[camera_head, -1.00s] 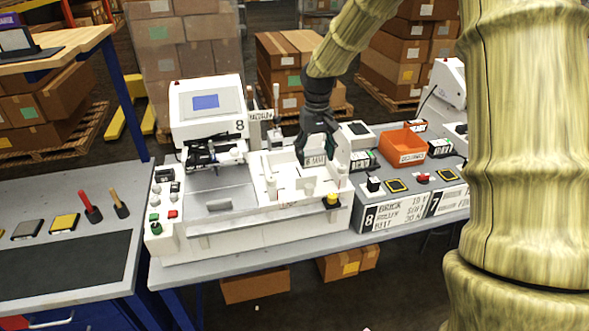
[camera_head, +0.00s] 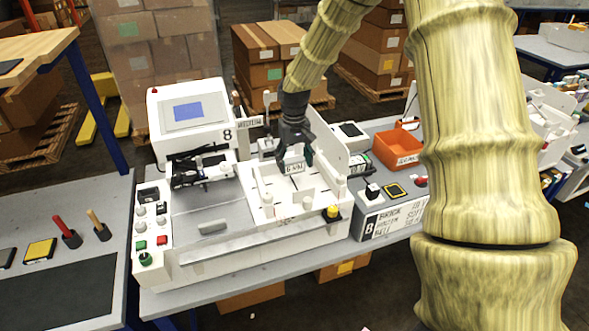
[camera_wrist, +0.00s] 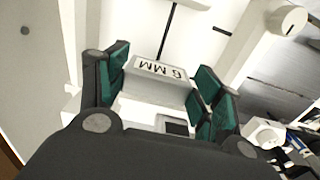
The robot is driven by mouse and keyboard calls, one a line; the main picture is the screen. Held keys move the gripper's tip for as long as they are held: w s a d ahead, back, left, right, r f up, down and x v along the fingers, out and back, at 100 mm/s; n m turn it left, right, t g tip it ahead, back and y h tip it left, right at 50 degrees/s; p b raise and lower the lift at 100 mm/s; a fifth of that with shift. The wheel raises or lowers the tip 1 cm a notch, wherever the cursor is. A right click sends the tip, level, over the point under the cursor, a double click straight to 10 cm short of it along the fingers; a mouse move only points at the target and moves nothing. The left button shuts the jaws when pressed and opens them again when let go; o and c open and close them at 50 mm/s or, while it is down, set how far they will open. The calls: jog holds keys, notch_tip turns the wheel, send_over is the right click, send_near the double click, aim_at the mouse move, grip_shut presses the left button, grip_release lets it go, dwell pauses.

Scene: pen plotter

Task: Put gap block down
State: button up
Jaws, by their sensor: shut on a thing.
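The gap block (camera_wrist: 158,88) is white with a "6 MM" label on its face. In the wrist view it sits between the green pads of my gripper (camera_wrist: 163,84), which is shut on it. In the head view my gripper (camera_head: 295,160) points down over the right part of the white plotter machine (camera_head: 215,245), numbered 8. The block's labelled face (camera_head: 294,168) shows below the fingers, low inside the machine's white bay. I cannot tell whether its underside touches the bay floor.
White walls and posts stand close around the gripper, with a yellow-topped knob (camera_head: 333,212) in front. A screen unit (camera_head: 187,115) is at the left. An orange bin (camera_head: 397,147) and a grey label box (camera_head: 390,218) are at the right.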

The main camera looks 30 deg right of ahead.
aim_at(295, 171)
jog(key=shift+s+f+p, duration=0.25)
jog(key=shift+f+p, duration=0.05)
jog(key=shift+f, duration=0.2)
jog(key=f+p, duration=0.1)
jog(key=f, duration=0.2)
jog(key=shift+w+f, duration=0.1)
jog(key=shift+w, duration=0.1)
jog(key=shift+s, duration=0.1)
jog(key=o, duration=1.2)
jog(key=shift+f, duration=0.15)
jog(key=shift+c, duration=0.2)
notch_tip(295, 171, up, 12)
jog(key=b, duration=0.4)
jog(key=shift+r+b, duration=0.2)
jog(key=shift+b, duration=0.15)
